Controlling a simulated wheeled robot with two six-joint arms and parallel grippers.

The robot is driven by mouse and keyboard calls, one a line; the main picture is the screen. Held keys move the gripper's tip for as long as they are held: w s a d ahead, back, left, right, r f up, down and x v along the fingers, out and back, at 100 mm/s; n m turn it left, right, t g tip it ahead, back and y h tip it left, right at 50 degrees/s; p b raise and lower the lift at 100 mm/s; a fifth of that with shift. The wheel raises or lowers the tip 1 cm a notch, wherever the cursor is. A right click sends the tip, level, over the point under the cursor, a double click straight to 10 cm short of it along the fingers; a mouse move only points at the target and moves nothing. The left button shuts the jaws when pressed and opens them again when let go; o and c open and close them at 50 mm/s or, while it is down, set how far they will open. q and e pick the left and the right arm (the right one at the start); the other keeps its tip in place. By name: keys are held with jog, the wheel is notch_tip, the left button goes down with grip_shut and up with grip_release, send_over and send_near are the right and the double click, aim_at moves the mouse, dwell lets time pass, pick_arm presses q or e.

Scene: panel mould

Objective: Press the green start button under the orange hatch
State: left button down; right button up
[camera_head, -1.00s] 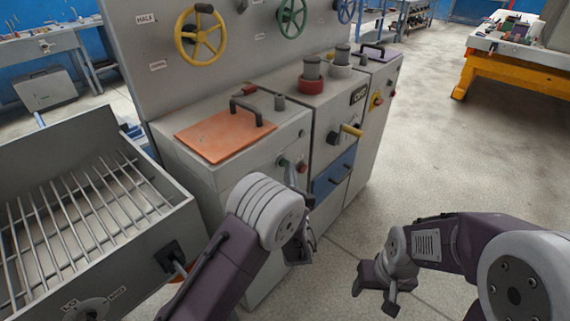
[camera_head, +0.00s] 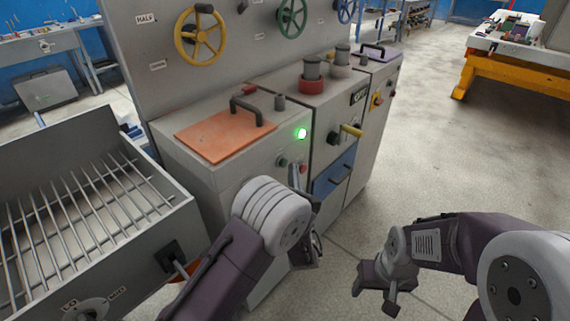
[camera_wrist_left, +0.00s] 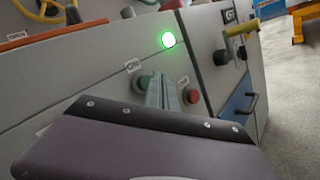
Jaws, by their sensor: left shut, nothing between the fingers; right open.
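The orange hatch (camera_head: 212,137) lies closed on top of the grey cabinet, with a dark handle (camera_head: 247,104). Below it, on the cabinet front, are the green start button (camera_head: 283,162) and a red button (camera_head: 304,168). The green button (camera_wrist_left: 143,81) also shows in the left wrist view, partly behind my left gripper (camera_wrist_left: 162,90). My left gripper (camera_head: 294,176) is shut and empty, its tips close to the two buttons; I cannot tell whether they touch. A lamp (camera_head: 301,133) above the buttons glows green. My right gripper (camera_head: 374,287) is open and empty, above the floor at right.
A grey trough with metal bars (camera_head: 95,215) stands at left. Right of the hatch cabinet are a yellow-handled lever (camera_head: 351,130) and a blue drawer (camera_head: 334,172). Handwheels sit on the panel behind. The floor at right is clear up to an orange workbench (camera_head: 508,68).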

pick_arm(q)
jog(key=shift+d, duration=0.1)
jog(key=s+d, duration=0.1)
jog(key=d, duration=0.1)
jog(key=s+d, duration=0.2)
dwell(0.4)
dwell(0.5)
